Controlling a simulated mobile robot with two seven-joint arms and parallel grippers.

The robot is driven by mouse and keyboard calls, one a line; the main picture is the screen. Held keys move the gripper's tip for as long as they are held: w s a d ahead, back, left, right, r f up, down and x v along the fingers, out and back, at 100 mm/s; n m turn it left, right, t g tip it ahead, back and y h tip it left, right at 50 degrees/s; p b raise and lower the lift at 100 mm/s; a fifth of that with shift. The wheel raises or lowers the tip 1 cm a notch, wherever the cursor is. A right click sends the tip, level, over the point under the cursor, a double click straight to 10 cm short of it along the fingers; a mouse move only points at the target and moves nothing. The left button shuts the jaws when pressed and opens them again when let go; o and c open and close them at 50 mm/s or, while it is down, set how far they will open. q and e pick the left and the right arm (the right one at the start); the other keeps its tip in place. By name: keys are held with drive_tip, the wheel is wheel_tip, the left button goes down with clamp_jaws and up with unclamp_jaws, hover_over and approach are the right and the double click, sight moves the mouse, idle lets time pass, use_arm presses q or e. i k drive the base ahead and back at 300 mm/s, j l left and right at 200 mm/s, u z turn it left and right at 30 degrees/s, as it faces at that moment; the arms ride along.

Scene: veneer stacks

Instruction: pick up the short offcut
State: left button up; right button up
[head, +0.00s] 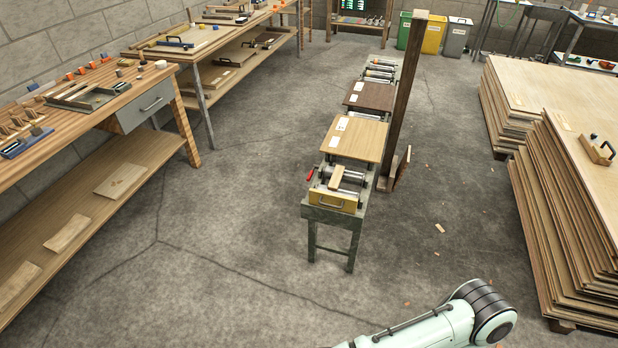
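Several pieces of wood could be the short offcut, and I cannot tell which one is meant. A short pale strip (336,178) lies on the rollers at the near end of the roller stand, by a yellow front panel (333,199). A small pale scrap (440,228) lies on the floor to the right of the stand. A short board (121,180) lies on the lower shelf of the left bench. Neither of my grippers is in view; only part of one of my arms shows at the bottom right.
The roller stand (335,215) carries boards with white labels, and a tall dark post (404,100) rises beside it. Veneer stacks (560,220) stand on the right. A workbench (100,112) runs along the left. The floor between bench and stand is clear.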

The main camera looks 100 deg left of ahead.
sight(335, 180)
drive_tip(key=u, duration=3.35)
drive_tip(key=i+l+u, duration=0.2)
drive_tip(key=i+u, duration=0.2)
drive_tip(key=i+l+u, duration=0.45)
drive_tip(key=k+j, duration=0.05)
